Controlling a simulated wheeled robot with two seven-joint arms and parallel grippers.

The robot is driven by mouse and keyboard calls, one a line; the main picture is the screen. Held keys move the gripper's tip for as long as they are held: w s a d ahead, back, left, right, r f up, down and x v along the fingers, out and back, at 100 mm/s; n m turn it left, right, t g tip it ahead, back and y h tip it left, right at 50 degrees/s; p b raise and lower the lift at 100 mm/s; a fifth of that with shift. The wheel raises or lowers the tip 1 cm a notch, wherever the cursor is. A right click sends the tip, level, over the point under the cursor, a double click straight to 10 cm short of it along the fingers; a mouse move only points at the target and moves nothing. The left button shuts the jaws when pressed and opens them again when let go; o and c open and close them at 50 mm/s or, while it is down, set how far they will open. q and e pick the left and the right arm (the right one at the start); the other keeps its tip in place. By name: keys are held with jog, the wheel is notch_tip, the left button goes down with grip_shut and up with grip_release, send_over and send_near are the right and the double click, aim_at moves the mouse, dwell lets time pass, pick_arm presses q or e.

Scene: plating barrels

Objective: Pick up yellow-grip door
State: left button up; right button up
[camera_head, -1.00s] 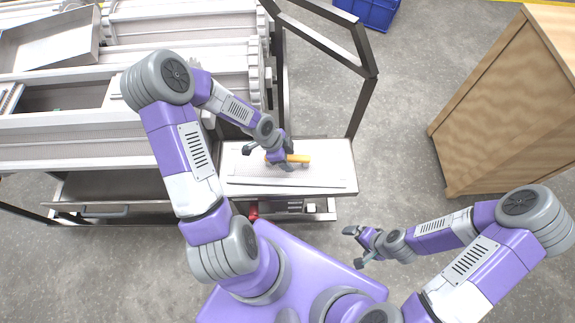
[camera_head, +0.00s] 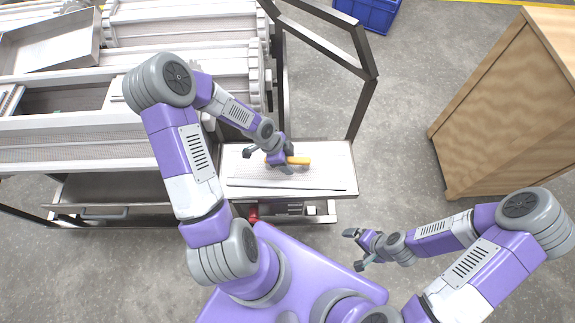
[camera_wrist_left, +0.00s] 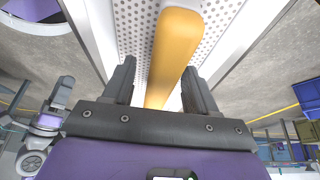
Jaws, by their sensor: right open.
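The yellow-grip door (camera_head: 240,172) is a flat, perforated plate lying on the light metal shelf (camera_head: 340,152) in the head view. Its yellow grip (camera_head: 300,160) stands on top, partly hidden by my left gripper (camera_head: 284,161). In the left wrist view the yellow grip (camera_wrist_left: 172,55) runs between the two dark fingers of my left gripper (camera_wrist_left: 162,90). Those fingers are spread, with a visible gap on the left side of the grip. My right gripper (camera_head: 355,250) is open and empty over the floor, to the right of the shelf.
The plating machine (camera_head: 60,150) fills the left side. A dark metal frame (camera_head: 365,60) rises behind the shelf. A wooden cabinet (camera_head: 490,110) stands at the right, and a blue crate (camera_head: 370,12) at the back. The floor between is clear.

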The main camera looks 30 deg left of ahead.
pick_arm(q)
grip_shut()
dwell(0.3)
